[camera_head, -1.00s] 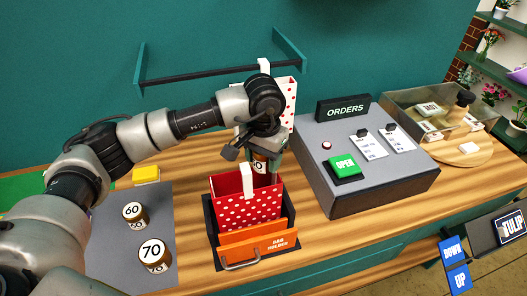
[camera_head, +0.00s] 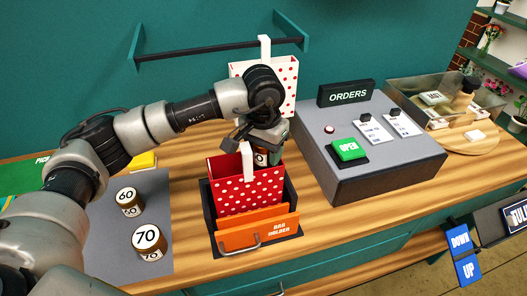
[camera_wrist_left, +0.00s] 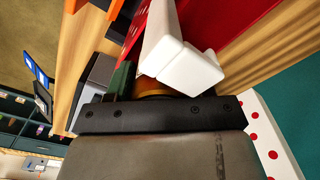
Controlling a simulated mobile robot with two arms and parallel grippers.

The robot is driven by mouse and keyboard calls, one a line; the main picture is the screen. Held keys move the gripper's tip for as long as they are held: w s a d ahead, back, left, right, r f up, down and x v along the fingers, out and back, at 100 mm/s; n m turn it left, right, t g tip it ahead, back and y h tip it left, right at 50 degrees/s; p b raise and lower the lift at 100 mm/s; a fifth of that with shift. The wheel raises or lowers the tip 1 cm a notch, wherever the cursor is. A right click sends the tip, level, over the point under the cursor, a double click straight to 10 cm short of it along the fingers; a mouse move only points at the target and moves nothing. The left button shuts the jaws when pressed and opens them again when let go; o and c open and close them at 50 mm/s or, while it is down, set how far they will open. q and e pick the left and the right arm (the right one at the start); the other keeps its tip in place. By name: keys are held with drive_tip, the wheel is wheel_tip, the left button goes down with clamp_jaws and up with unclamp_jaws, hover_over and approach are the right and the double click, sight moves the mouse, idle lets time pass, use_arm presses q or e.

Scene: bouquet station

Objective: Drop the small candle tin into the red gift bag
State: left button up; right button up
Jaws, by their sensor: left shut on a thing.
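My left gripper (camera_head: 262,152) is shut on the small candle tin (camera_head: 261,158), a brown tin with a pale label. It holds the tin at the mouth of the red gift bag (camera_head: 250,195), which has white dots and stands upright in the bag holder (camera_head: 285,230). The bag's front rim and white handle (camera_head: 248,160) hide part of the tin. In the left wrist view, a strip of the tin (camera_wrist_left: 152,86) shows between the gripper and the white handle (camera_wrist_left: 185,60), close to the red bag wall (camera_wrist_left: 235,18). My right gripper is out of view.
Larger tins marked 60 (camera_head: 129,203) and 70 (camera_head: 149,243) stand on a grey mat (camera_head: 100,236) at left. A white bag with red dots (camera_head: 288,88) is behind my arm. The grey orders console (camera_head: 385,165) stands close on the right.

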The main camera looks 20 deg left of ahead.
use_arm(q)
drive_tip(key=shift+s+f, duration=0.2)
drive_tip(key=shift+f, duration=0.35)
drive_tip(key=shift+s+f, duration=0.2)
drive_tip(key=shift+f, duration=0.35)
drive_tip(key=o, duration=0.9)
drive_tip(key=shift+a, duration=0.1)
drive_tip(key=shift+o, duration=0.8)
drive_tip(key=shift+w+r+p, duration=0.25)
drive_tip(key=shift+r+p, duration=0.05)
drive_tip(key=shift+r, duration=0.5)
drive_tip(key=shift+w+r+p, duration=0.25)
drive_tip(key=shift+r+p, duration=0.05)
drive_tip(key=shift+r, duration=0.45)
drive_tip(key=shift+r+p, duration=0.85)
drive_tip(key=shift+r, duration=1.8)
